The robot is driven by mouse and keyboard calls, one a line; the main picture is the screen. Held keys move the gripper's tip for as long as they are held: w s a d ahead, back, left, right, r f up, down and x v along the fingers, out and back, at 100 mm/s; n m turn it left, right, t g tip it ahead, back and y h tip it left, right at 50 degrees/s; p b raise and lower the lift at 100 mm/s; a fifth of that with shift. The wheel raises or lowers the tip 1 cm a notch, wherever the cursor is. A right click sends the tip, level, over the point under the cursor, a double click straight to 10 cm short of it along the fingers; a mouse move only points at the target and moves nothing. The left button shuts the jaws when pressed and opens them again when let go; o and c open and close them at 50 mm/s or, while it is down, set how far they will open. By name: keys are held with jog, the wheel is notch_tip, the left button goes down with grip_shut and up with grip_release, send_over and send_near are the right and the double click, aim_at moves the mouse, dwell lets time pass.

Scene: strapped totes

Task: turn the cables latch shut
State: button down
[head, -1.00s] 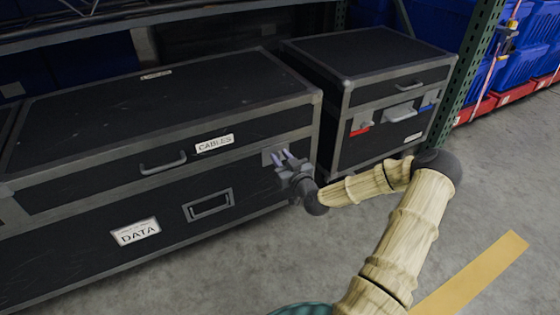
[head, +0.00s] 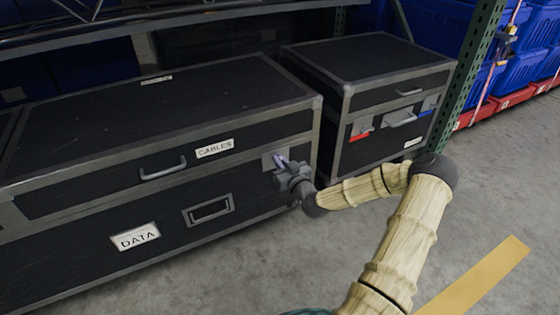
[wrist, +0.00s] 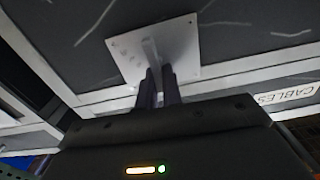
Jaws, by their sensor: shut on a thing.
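The large black case with grey metal edges carries a CABLES label (head: 214,148) on its front, and the label also shows in the wrist view (wrist: 286,94). The cables latch is a grey plate (wrist: 170,45) with a small lever (wrist: 150,52) standing off it, near the right end of the case front. My gripper (head: 281,161) is at this plate in the head view. In the wrist view its two dark fingers (wrist: 158,88) are close together on the lever's end. The fingers hide part of the lever.
A drawer handle (head: 163,169) and a DATA label (head: 135,237) are on the same case front. A smaller black case (head: 375,62) with a red latch (head: 360,135) and a blue latch (head: 427,106) stands to the right. The grey floor in front is clear.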

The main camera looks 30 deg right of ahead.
jog(key=m+p, duration=0.2)
jog(key=m, duration=0.4)
jog(key=d+f+m+p, duration=0.1)
jog(key=m+p, duration=0.2)
jog(key=m, duration=0.2)
jog(key=f+m+p, duration=0.1)
jog(key=m+p, duration=0.2)
jog(key=m, duration=0.3)
jog(key=shift+d+m, duration=0.3)
jog(key=shift+d, duration=0.1)
jog(key=shift+s, duration=0.1)
jog(key=c, duration=1.6)
grip_release()
jog(key=shift+o, duration=0.2)
jog(key=s+p, duration=0.5)
jog(key=s, duration=1.2)
jog(key=shift+s+d+p, duration=0.2)
jog(key=shift+d+p, duration=0.1)
